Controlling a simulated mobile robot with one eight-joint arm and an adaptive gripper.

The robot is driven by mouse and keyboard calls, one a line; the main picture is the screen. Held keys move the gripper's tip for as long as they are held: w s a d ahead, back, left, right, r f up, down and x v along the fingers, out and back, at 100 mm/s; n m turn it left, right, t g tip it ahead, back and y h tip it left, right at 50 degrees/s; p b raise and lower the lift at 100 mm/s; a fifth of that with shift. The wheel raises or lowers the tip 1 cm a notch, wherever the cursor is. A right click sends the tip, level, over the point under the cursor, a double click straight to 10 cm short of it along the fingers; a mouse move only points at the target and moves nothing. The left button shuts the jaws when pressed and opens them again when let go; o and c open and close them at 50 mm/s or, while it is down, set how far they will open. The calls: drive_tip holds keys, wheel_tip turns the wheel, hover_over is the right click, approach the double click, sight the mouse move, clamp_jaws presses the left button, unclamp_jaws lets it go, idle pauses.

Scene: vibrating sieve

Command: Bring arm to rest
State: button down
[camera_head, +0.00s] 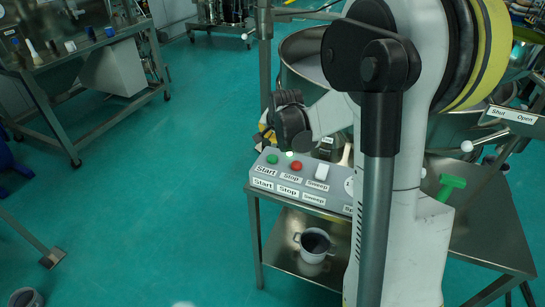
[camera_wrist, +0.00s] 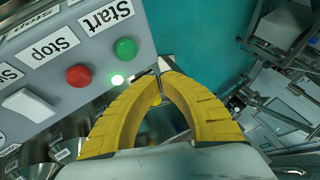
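My gripper (camera_wrist: 160,76) has two yellow curved fingers, and their tips meet with nothing visible held between them. In the wrist view it is beside the grey control panel (camera_wrist: 150,45), near the green Start button (camera_wrist: 125,49) and a lit green light (camera_wrist: 117,80). The red Stop button (camera_wrist: 78,77) and white Sweep switch (camera_wrist: 30,104) lie further left. In the head view my white arm rises at the right and bends down behind the panel (camera_head: 256,181). There my gripper is mostly hidden behind my black wrist parts.
The panel sits on a metal table (camera_head: 480,236), with a grey cup (camera_head: 313,243) on its lower shelf. A large metal sieve bowl (camera_head: 305,52) stands behind my arm. A green handle (camera_head: 451,185) is at the right. Open teal floor (camera_head: 170,190) lies left.

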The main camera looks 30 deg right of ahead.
idle(0.3)
drive_tip(key=s+a+r+n+y+b, duration=0.1)
drive_tip(key=s+a+r+n+b, duration=0.2)
drive_tip(key=s+a, duration=0.55)
drive_tip(key=s+a+r+n+b, duration=0.1)
drive_tip(key=s+a+n+b, duration=0.2)
drive_tip(key=s+a+n, duration=0.55)
drive_tip(key=s+a+f+y+b, duration=0.1)
drive_tip(key=s+f+b, duration=0.1)
drive_tip(key=s, duration=0.9)
drive_tip(key=shift+s+f+n, duration=0.2)
drive_tip(key=shift+f+n, duration=0.15)
drive_tip(key=shift+f, duration=0.45)
